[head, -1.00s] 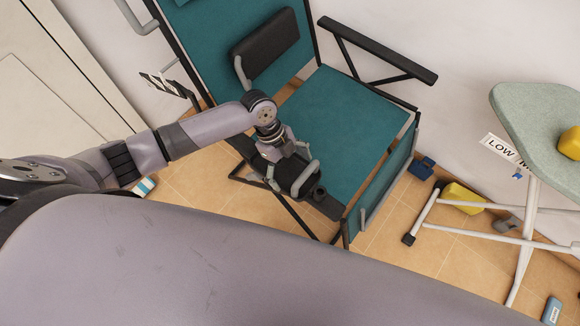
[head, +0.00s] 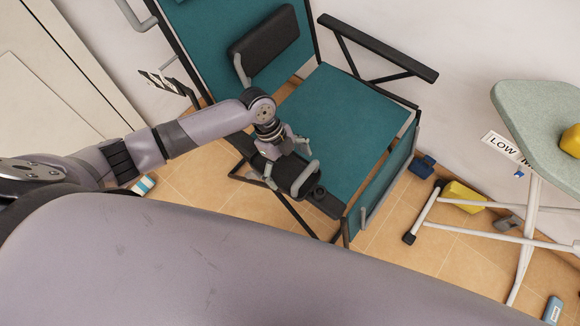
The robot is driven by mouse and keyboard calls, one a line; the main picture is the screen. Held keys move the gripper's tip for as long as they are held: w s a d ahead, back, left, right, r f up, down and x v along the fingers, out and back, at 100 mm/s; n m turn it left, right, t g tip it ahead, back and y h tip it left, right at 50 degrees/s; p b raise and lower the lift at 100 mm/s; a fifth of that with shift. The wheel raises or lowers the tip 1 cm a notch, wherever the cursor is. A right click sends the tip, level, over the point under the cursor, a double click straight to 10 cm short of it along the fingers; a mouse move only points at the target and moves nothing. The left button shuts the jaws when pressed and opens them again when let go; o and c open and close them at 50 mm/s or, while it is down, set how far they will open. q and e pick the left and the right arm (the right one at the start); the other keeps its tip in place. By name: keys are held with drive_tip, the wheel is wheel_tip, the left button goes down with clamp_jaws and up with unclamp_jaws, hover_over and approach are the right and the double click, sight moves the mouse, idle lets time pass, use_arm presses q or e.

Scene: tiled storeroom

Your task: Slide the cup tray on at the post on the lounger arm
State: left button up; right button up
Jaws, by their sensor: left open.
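The teal lounger (head: 335,125) stands with its near dark arm (head: 325,203) running below my left gripper. Whether the fingers touch the tray is unclear. My right gripper is not in view.
A black pad (head: 265,42) with a grey bar rests against the lounger's backrest. The lounger's far arm (head: 385,50) is bare. An ironing board (head: 535,110) stands at the right. A yellow object (head: 463,196) and a blue one (head: 422,167) lie on the floor near the wall.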

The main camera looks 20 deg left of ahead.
use_arm(q)
drive_tip(key=v, duration=1.1)
drive_tip(key=shift+r, duration=0.15)
